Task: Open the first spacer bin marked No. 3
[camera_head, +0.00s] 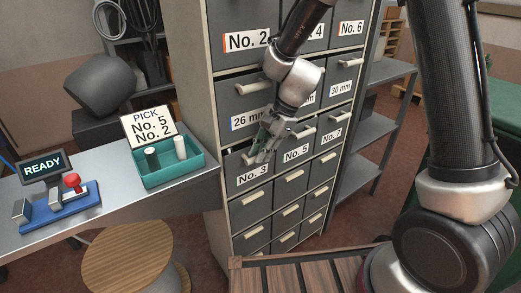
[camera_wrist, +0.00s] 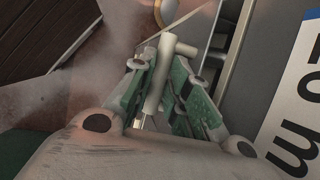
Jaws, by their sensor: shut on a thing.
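The bin marked No. 3 (camera_head: 253,174) is a grey drawer on the left side of the cabinet, below the 26 mm drawer. My gripper (camera_head: 265,147) is at its top front, where the pale handle is. In the wrist view, my gripper (camera_wrist: 165,95) has its green finger pads shut on the pale bar handle (camera_wrist: 157,75). The arm and fingers hide part of the drawer front in the head view. I cannot tell whether the drawer stands out from the cabinet.
The grey cabinet (camera_head: 195,100) has several other drawers, including No. 5 (camera_head: 296,153) and No. 7. To the left, a table (camera_head: 110,205) holds a teal tray (camera_head: 170,176), a PICK sign (camera_head: 149,126) and a READY display (camera_head: 43,167). A round wooden stool (camera_head: 130,252) stands in front.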

